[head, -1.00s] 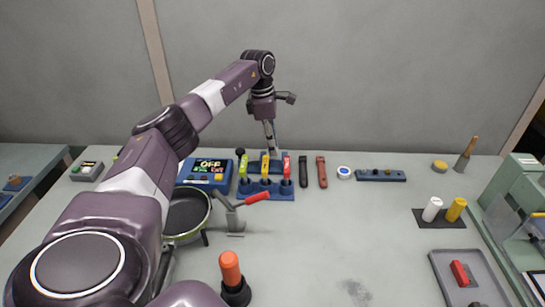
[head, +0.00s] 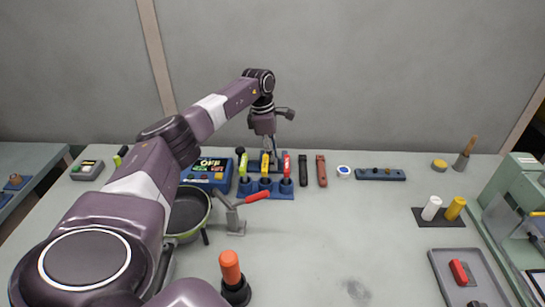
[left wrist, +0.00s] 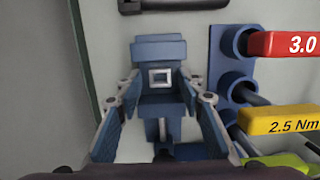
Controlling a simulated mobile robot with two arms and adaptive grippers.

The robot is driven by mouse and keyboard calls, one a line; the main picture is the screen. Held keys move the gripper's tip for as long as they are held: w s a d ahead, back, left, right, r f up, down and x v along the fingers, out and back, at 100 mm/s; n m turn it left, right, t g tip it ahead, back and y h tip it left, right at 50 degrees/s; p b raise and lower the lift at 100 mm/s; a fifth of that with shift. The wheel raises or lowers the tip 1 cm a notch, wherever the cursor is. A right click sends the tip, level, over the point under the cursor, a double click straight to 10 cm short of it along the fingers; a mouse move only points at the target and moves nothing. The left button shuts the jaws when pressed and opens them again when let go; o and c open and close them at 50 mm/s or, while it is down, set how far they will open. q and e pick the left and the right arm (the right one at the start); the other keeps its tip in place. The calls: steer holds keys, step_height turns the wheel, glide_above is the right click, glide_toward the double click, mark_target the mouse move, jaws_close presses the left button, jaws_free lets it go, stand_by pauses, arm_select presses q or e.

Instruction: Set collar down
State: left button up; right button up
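My left gripper (left wrist: 160,88) is open in the left wrist view, its two fingers standing apart. A small light-grey square ring (left wrist: 160,76), which may be the collar, shows between the fingertips against a blue block (left wrist: 158,49). I cannot tell whether the fingers touch the block. In the head view my left gripper (head: 272,150) points down behind the rack of coloured drivers, and its fingertips are too small to read. I see no other clear collar. My right gripper is not in view.
The blue driver rack (head: 266,190) stands just in front, with yellow and red handles close by. An orange-handled tool (head: 231,270) stands in front; the right middle is clear.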

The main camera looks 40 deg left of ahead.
arm_select(q)
step_height(320, 180, up, 12)
steer(key=s+a+b, duration=0.1)
steer(key=shift+a+r, duration=0.15)
steer(key=shift+a, duration=0.05)
stand_by(0.4)
